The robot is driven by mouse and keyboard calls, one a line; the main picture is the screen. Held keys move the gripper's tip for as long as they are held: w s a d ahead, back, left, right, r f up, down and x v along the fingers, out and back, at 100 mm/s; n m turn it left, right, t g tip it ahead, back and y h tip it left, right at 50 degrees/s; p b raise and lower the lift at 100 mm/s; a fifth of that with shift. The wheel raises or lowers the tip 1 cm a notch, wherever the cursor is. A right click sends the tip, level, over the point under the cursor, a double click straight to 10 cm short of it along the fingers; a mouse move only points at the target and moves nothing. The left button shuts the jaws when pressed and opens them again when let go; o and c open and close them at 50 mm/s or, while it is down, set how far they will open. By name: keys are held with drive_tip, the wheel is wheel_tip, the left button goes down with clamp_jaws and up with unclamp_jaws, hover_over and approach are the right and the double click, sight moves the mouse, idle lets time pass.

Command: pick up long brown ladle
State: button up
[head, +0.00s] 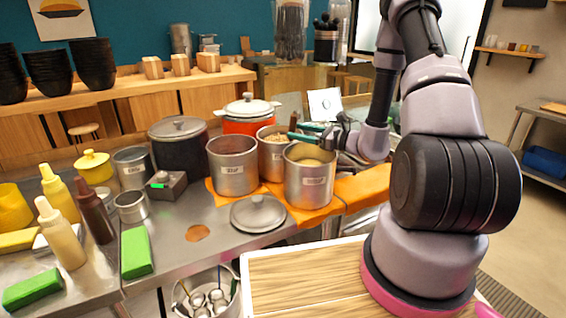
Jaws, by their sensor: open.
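My gripper (303,132) reaches in from the right over the metal pots, its greenish fingers pointing left and apart. A thin brown handle (293,121) stands up at the fingertips, above the back pot (272,158). It may be the long brown ladle; its lower end is hidden, and I cannot tell whether the fingers touch it. The back pot holds something beige. A front pot (309,180) holds yellowish contents, and a left pot (232,168) stands beside it.
A grey lid (258,213) lies on the steel counter in front of the pots. An orange-red pot (248,116) and a dark lidded pot (180,147) stand behind. Sauce bottles (62,234) and green blocks (137,252) are at left. A bin of utensils (230,300) sits below the counter's edge.

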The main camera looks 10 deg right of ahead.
drive_tip(key=x, duration=0.5)
drive_tip(key=shift+w+a, duration=0.2)
drive_tip(key=shift+a, duration=0.15)
clamp_jaws()
